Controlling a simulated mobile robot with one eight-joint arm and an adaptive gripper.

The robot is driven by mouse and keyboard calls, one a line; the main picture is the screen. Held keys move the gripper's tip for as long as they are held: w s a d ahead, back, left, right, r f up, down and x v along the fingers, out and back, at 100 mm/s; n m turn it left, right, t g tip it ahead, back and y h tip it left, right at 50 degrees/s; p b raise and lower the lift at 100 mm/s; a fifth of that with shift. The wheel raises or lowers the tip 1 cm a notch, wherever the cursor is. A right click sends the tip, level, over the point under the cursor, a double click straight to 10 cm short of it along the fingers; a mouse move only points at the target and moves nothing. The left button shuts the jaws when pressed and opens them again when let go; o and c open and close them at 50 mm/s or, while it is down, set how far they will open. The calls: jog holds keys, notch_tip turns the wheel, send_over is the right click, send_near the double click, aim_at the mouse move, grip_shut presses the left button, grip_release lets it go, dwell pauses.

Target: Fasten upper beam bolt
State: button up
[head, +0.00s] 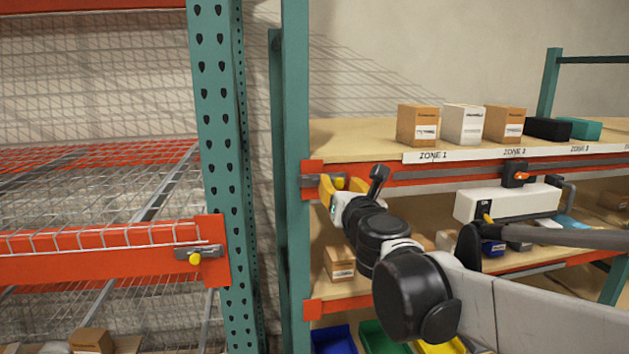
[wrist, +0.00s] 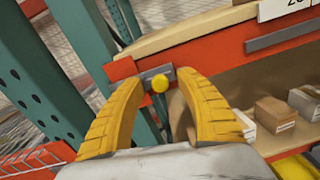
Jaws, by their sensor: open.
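The upper beam bolt (head: 339,184) has a yellow head and sits on a grey plate (head: 318,181) at the left end of the orange upper beam (head: 440,172). In the wrist view the yellow bolt head (wrist: 160,83) shows between the fingertips. My gripper (wrist: 164,78) has two yellow ribbed fingers spread apart, one on each side of the bolt, holding nothing. I cannot tell whether either finger touches the bolt. In the head view my gripper (head: 343,187) is at the beam's left end and partly hides the bolt area.
A second yellow bolt (head: 195,258) is on the left rack's orange beam (head: 90,254). Green perforated posts (head: 217,130) stand left of my gripper. Boxes (head: 418,124) stand on the upper shelf. A white device (head: 510,202) hangs under the beam. More boxes (head: 339,263) sit below.

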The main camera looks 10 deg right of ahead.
jog(key=shift+w, duration=0.4)
jog(key=shift+c, duration=0.5)
grip_shut()
jog(key=a, duration=0.2)
jog(key=shift+a, duration=0.3)
jog(key=shift+c, duration=0.9)
grip_release()
jog(key=shift+o, duration=1.4)
jog(key=shift+a, duration=0.25)
jog(key=shift+d, duration=0.1)
